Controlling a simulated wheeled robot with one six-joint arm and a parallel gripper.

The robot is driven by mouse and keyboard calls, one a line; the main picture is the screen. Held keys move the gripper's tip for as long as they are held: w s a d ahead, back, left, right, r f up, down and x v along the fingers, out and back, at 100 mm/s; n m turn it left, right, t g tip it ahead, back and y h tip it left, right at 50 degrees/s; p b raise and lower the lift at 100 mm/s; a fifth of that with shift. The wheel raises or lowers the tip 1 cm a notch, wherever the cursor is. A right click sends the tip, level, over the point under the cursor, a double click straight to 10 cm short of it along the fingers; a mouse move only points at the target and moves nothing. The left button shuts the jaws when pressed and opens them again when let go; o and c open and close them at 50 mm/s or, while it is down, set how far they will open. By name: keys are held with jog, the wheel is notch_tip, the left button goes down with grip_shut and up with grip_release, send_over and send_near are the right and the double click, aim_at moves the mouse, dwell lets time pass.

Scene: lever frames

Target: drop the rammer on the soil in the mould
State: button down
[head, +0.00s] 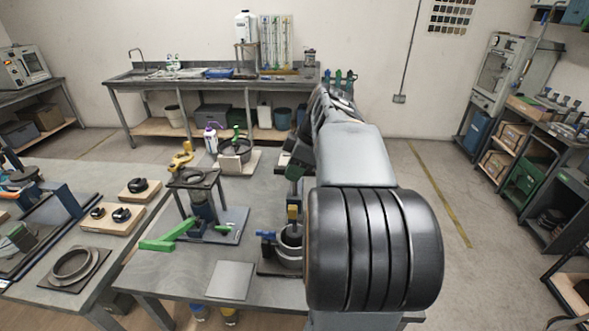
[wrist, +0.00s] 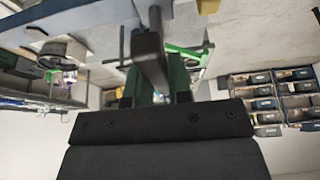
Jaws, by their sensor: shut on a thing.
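In the head view my arm hides most of the gripper and the rammer's right side. I cannot make out the soil or whether the rammer's foot touches it.
A green-handled lever press (head: 203,207) stands left of the mould. A flat grey plate (head: 230,280) lies in front. The bench between plate and press is clear.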

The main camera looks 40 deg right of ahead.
notch_tip(320, 180, up, 8)
jog(key=p, duration=0.4)
jog(key=shift+r+p, duration=0.2)
jog(key=shift+p, duration=0.2)
jog(key=shift+r, duration=0.1)
jog(key=c, duration=1)
grip_release()
jog(key=shift+c, duration=0.2)
jog(key=v, duration=1.3)
jog(key=shift+r, duration=0.3)
jog(key=shift+s, duration=0.1)
jog(key=shift+c, duration=0.3)
